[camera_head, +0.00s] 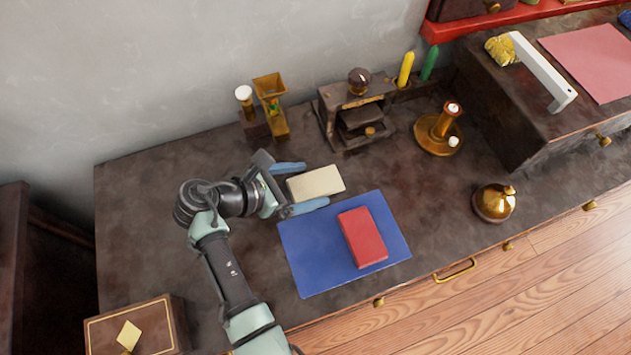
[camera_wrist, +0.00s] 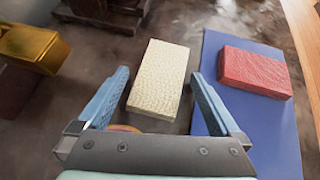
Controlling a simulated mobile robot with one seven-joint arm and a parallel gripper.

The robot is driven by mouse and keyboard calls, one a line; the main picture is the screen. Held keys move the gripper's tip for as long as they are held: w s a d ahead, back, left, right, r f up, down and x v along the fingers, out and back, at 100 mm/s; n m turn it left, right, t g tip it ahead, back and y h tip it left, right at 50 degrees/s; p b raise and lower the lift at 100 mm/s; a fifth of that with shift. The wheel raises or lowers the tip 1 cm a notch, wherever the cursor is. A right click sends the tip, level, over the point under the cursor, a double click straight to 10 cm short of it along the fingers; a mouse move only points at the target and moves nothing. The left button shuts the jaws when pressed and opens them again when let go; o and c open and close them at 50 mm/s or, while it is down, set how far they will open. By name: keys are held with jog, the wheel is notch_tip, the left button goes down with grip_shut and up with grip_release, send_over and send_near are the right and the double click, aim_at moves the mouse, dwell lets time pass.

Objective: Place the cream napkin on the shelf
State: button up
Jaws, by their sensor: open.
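The cream napkin (camera_head: 316,182) is a flat folded block lying on the dark counter, just above the blue mat in the head view. In the wrist view the cream napkin (camera_wrist: 159,78) lies ahead of and partly between the blue fingers. My gripper (camera_head: 306,188) is open, with one finger on each side of the napkin's near end. The wrist view shows my gripper (camera_wrist: 160,98) empty, with gaps on both sides of the napkin. A red shelf (camera_head: 490,19) shows at the top right of the head view; whether it is the task's shelf I cannot tell.
A red block (camera_head: 362,238) lies on the blue mat (camera_head: 305,263). A brass hopper (camera_head: 271,100), a dark press-like stand (camera_head: 355,110) and a candle holder (camera_head: 439,130) stand behind. A raised dark cabinet (camera_head: 510,110) is at right. Counter between mat and brass bell (camera_head: 494,203) is clear.

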jog(key=c, duration=1.3)
